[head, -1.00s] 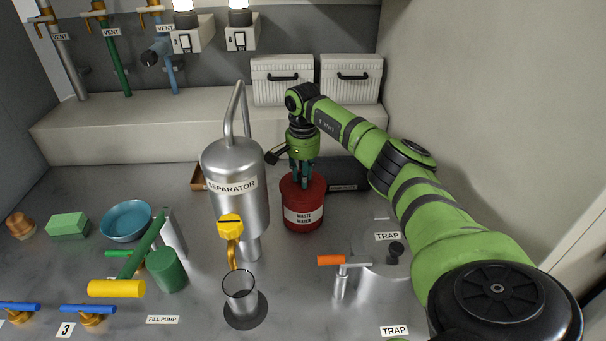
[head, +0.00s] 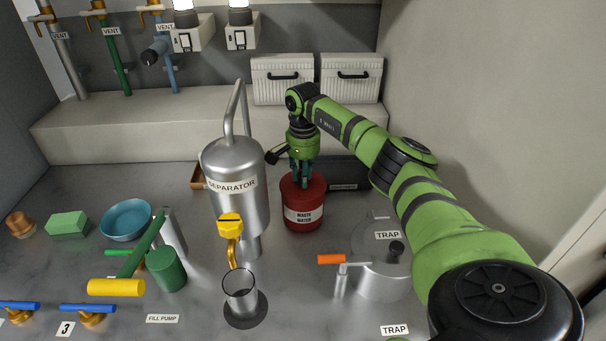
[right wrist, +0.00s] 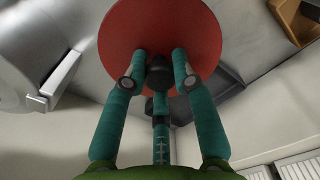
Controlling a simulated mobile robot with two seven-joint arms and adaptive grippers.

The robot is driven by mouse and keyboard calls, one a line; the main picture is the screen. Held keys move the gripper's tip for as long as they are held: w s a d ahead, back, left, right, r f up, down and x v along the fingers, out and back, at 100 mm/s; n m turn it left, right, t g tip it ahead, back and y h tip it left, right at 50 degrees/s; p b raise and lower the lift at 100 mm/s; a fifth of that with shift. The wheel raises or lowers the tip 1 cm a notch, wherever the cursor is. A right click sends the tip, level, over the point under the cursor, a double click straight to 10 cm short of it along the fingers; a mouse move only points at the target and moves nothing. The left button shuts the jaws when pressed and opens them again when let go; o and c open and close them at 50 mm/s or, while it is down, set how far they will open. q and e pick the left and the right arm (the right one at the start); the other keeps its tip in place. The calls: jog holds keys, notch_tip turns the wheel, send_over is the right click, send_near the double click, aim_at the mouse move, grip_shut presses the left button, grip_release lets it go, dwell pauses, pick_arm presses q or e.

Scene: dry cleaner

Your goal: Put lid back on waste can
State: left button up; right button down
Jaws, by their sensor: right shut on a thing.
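The red waste can (head: 303,216), labelled "WASTE WATER", stands upright on the counter right of the separator. My right gripper (head: 303,180) points down over its top. In the right wrist view, the gripper's three teal fingers (right wrist: 160,85) are shut around the black knob (right wrist: 160,72) of the round red lid (right wrist: 160,25). The lid is at the can's top, lined up with it in the head view. Whether it is fully seated or slightly raised I cannot tell. The lid hides the can in the wrist view. My left gripper is out of view.
The steel separator (head: 235,190) stands close left of the can. A dark box (head: 347,174) is right behind it, and a brown tray (head: 198,177) is behind the separator. The trap (head: 383,275) with its orange-handled valve (head: 331,259) is front right. A glass beaker (head: 240,290) stands in front.

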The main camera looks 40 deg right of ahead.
dwell(0.4)
jog(key=shift+c, duration=2.2)
grip_release()
jog(key=shift+r+p, duration=2.6)
jog(key=shift+r, duration=0.9)
grip_shut()
jog(key=shift+f, duration=0.2)
